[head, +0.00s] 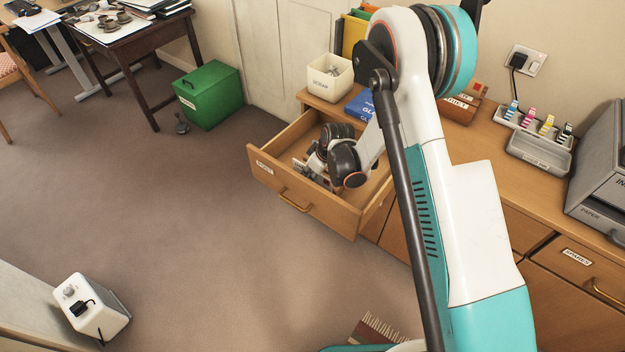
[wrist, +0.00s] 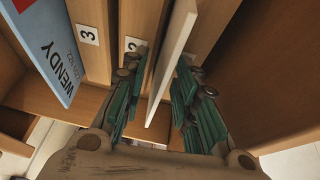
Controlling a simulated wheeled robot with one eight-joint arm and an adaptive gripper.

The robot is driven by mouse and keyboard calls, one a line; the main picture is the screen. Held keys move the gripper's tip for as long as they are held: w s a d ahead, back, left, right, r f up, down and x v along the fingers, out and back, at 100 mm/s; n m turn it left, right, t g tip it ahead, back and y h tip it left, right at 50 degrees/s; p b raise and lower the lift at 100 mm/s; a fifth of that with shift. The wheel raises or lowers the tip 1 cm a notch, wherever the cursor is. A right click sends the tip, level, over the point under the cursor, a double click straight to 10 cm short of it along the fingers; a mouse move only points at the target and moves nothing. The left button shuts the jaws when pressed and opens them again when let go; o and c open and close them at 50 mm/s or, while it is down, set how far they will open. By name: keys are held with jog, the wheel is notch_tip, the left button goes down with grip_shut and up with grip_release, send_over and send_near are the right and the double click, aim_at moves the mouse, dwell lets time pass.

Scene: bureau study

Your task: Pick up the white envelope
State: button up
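A white envelope (wrist: 174,50) stands on edge in the wrist view, seen nearly edge-on. My gripper (wrist: 155,82) has its green-padded fingers on either side of it. A gap shows between the left finger and the envelope. The right finger is close to the envelope, and I cannot tell whether it touches. In the head view my gripper (head: 311,166) is down inside the open wooden drawer (head: 318,211), partly hidden by my wrist. I cannot make out the envelope clearly there.
A cream box (head: 329,77) and blue book (head: 361,105) sit on the counter.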

jog(key=shift+f, duration=0.15)
grip_shut()
dwell(0.5)
